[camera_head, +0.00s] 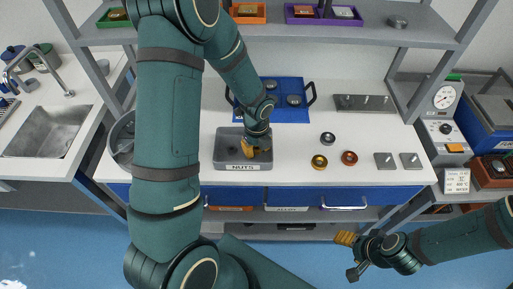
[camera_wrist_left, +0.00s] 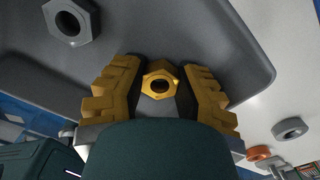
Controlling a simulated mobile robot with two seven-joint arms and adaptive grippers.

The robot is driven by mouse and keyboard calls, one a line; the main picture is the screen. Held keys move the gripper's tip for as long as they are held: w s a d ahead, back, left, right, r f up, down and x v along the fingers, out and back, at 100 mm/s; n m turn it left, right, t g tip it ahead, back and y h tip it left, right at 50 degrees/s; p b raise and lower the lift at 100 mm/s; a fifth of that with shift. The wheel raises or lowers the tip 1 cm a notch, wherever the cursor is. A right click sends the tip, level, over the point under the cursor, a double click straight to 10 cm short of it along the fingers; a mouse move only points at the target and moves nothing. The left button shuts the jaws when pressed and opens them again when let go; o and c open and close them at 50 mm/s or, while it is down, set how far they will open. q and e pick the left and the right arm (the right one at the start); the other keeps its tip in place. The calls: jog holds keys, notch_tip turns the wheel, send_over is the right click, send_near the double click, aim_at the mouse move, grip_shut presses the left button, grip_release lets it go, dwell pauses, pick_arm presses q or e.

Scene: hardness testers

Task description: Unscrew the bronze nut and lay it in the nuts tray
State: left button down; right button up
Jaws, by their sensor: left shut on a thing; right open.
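The bronze nut (camera_wrist_left: 160,85) is a gold-coloured hexagonal nut with a round hole. My left gripper (camera_wrist_left: 159,88) is shut on it, with a yellow finger on each side. The grey nuts tray (camera_head: 243,167) bears the label NUTS. In the head view my left gripper (camera_head: 256,147) is over this tray. The tray floor also shows in the left wrist view (camera_wrist_left: 225,45). I cannot tell whether the nut touches the floor. A grey hexagonal nut (camera_wrist_left: 73,22) lies in the tray. My right gripper (camera_head: 350,256) is open and empty, in front of the bench.
A grey bar with upright studs (camera_head: 363,103) lies at the back right of the bench. A grey ring (camera_head: 327,138), a gold ring (camera_head: 319,161) and a copper ring (camera_head: 349,158) lie right of the tray. A blue tray (camera_head: 290,113) stands behind it.

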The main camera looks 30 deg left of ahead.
pick_arm(q)
jog(key=shift+s+f, duration=0.1)
jog(key=shift+f, duration=0.05)
jog(key=c, duration=0.7)
grip_release()
jog(key=shift+r, duration=0.4)
notch_tip(320, 180, up, 11)
jog(key=shift+r, duration=0.15)
